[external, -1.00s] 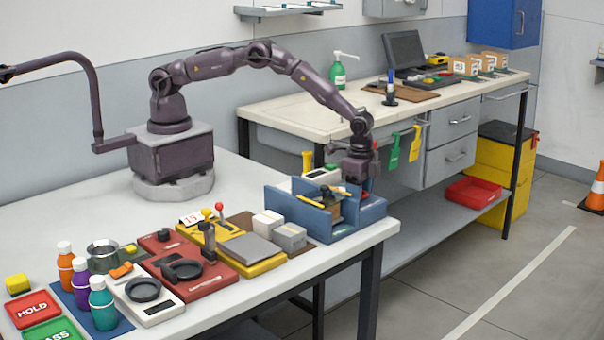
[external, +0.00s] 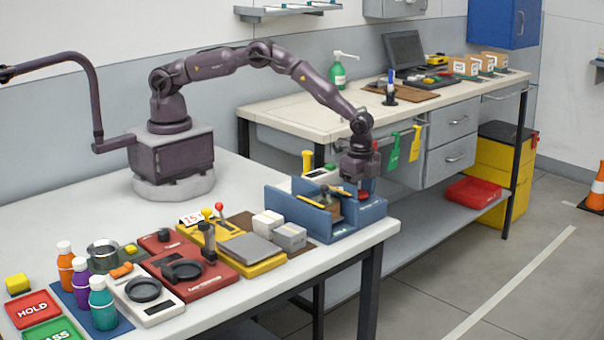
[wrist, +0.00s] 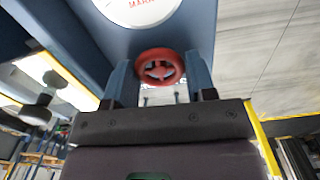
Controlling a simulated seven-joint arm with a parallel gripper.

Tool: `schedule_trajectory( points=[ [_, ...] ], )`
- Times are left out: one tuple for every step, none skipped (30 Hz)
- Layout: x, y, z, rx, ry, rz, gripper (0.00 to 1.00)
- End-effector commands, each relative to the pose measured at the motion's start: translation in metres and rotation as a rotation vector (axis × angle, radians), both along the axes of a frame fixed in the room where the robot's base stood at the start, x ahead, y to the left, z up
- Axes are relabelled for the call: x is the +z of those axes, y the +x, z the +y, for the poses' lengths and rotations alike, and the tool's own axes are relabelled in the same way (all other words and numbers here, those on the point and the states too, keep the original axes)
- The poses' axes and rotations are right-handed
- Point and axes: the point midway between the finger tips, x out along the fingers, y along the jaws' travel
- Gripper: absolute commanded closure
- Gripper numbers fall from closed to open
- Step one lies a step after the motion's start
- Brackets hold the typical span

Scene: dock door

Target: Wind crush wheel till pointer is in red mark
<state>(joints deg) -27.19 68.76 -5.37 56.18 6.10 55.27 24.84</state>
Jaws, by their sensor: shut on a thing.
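The blue crush fixture (external: 350,219) stands at the right end of the near bench. Its red wheel (wrist: 160,68) lies between the two fingers of my gripper (wrist: 157,78) in the wrist view, and the jaws are shut on it. In the external view my gripper (external: 359,181) points down over the fixture's right part and mostly hides the wheel. A white round dial (wrist: 138,8) with red lettering is cut off at the top of the wrist view. I cannot see its pointer or where that stands against the red mark.
A yellow device (external: 232,248) with a grey plate and grey blocks (external: 289,237) stand left of the fixture. Bottles, a red device (external: 190,276) and other items fill the bench's front left. A second bench (external: 290,109) is behind.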

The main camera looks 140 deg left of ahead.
Motion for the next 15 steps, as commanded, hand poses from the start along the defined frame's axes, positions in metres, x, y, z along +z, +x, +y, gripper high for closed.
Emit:
schedule_trajectory(
  points=[
    [0.0011, -0.0004, 0.0001, 0.001, -0.001, 0.003, 0.73],
    [0.0011, -0.0004, 0.0001, 0.001, -0.001, 0.003, 0.42],
    [0.001, -0.0004, 0.0001, 0.001, -0.001, 0.002, 0.33],
    [0.001, -0.0004, 0.0001, 0.001, 0.0, 0.002, 0.26],
    [0.0009, -0.0003, 0.0001, 0.001, 0.0, 0.002, 0.24],
    [0.0007, -0.0003, 0.0001, 0.001, 0.0, 0.002, 0.24],
    [0.0007, -0.0003, 0.0001, 0.001, 0.0, 0.002, 0.24],
    [0.0006, -0.0003, 0.0001, 0.001, 0.0, 0.001, 0.24],
    [0.0006, -0.0002, 0.0001, 0.001, 0.0, 0.001, 0.24],
    [0.0005, -0.0002, 0.0, 0.001, 0.0, 0.001, 0.24],
    [0.0004, -0.0002, 0.0, 0.001, 0.0, 0.001, 0.24],
    [0.0006, -0.0002, 0.0001, 0.001, 0.0, 0.001, 0.24],
    [0.0012, -0.0001, 0.0001, 0.001, 0.0, 0.001, 0.24],
    [0.0023, 0.0, 0.0001, 0.001, 0.0, 0.0, 0.24],
    [0.0047, 0.0001, 0.0002, 0.001, 0.0, 0.0, 0.24]
  ],
)
